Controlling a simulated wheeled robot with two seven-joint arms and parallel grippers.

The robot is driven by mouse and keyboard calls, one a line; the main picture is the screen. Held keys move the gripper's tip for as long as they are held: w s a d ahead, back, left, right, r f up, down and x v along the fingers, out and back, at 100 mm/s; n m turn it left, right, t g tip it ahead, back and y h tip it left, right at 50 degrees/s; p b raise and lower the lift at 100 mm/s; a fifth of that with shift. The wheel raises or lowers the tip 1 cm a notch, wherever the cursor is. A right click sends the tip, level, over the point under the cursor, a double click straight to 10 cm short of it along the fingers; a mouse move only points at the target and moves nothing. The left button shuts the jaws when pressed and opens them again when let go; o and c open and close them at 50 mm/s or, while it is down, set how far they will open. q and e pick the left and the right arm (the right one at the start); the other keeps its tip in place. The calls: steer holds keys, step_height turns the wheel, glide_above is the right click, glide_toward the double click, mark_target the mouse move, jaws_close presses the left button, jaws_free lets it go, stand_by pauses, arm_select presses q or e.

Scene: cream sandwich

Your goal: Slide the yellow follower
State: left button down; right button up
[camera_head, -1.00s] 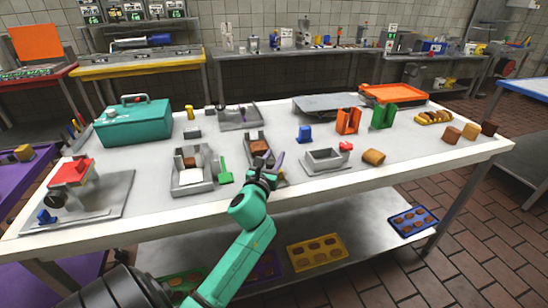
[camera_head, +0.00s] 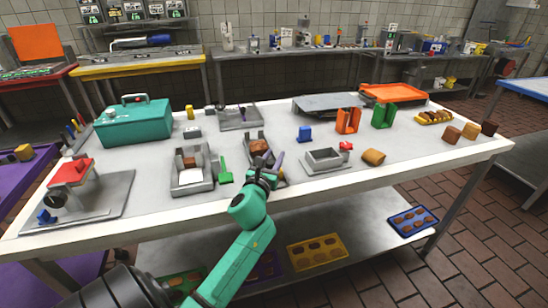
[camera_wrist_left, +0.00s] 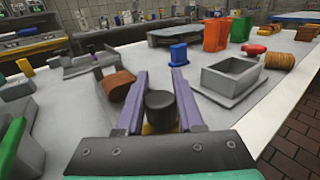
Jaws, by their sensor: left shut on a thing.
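The left gripper (camera_head: 268,164) is over the front end of a grey channel-shaped fixture (camera_head: 282,183) on the table. In the left wrist view its two purple fingers (camera_wrist_left: 159,78) stand on either side of a round black knob (camera_wrist_left: 161,108), and the gripper is shut on it. A small yellow patch, likely the yellow follower (camera_wrist_left: 149,129), shows just under the knob; the rest is hidden by the gripper. A brown piece (camera_head: 258,146) lies in the fixture beyond the fingers. The right gripper is not in view.
A grey tray with a white slab (camera_head: 192,185) and a green spatula (camera_head: 225,171) are to the left. An open grey box (camera_head: 328,163) and a tan roll (camera_head: 373,157) are to the right. A blue block (camera_head: 304,134) stands behind. The front table edge is close.

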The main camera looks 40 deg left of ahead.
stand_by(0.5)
arm_select(q)
steer(key=shift+w+a, duration=0.1)
steer(key=w+a, duration=0.2)
steer(key=a, duration=0.1)
steer(key=shift+w+a, duration=0.1)
steer(key=shift+a, duration=0.05)
steer(key=c, duration=0.5)
jaws_free()
